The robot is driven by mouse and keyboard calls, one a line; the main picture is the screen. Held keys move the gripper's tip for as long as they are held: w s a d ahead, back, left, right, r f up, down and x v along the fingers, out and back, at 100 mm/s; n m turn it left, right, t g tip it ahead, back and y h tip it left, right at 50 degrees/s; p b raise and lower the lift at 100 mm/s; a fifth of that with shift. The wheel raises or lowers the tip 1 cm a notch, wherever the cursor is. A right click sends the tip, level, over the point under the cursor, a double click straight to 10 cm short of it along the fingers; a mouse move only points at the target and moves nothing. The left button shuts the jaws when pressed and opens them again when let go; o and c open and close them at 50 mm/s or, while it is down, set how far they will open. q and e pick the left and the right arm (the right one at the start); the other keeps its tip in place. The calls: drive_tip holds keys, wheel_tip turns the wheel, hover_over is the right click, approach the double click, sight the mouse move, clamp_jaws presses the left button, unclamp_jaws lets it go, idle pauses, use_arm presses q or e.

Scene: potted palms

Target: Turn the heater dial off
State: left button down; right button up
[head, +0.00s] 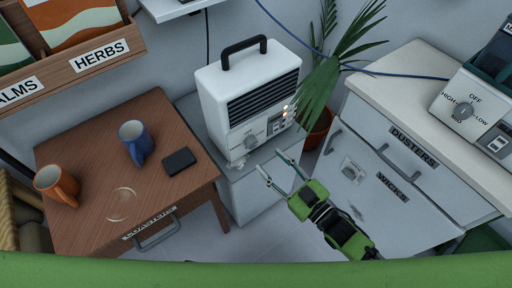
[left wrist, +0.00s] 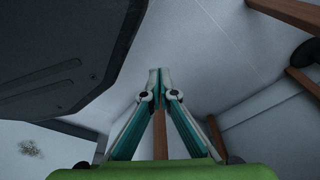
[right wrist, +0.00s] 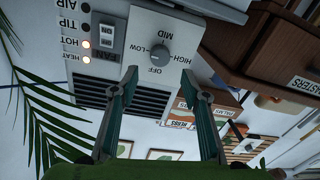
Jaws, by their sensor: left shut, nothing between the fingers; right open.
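The white heater (head: 250,95) with a black handle stands on a grey cabinet. Its dial (head: 250,141) is low on the front; the right wrist view shows the grey dial (right wrist: 159,55) upside down, ringed by OFF, LOW, MID and HIGH. I cannot tell its pointer's setting. The HOT and HEAT lamps (right wrist: 86,52) glow. My right gripper (head: 269,160) is open and empty, in front of the heater's lower front, apart from the dial; its fingers also show in the right wrist view (right wrist: 166,82). My left gripper (left wrist: 159,72) is shut and empty, outside the head view.
A second appliance with a similar dial (head: 463,111) stands on the right cabinet (head: 400,100). A potted palm (head: 325,85) stands right of the heater, its fronds near the heater's side. The wooden table (head: 100,150) at left holds two mugs and a black item.

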sight(254, 145)
use_arm(q)
drive_tip(key=shift+w+d+r+b, duration=0.15)
drive_tip(key=shift+w+r+b, duration=0.2)
drive_tip(key=shift+w+r, duration=0.7)
use_arm(e)
drive_tip(key=x, duration=0.8)
drive_tip(key=shift+c, duration=0.2)
drive_tip(key=c, duration=1)
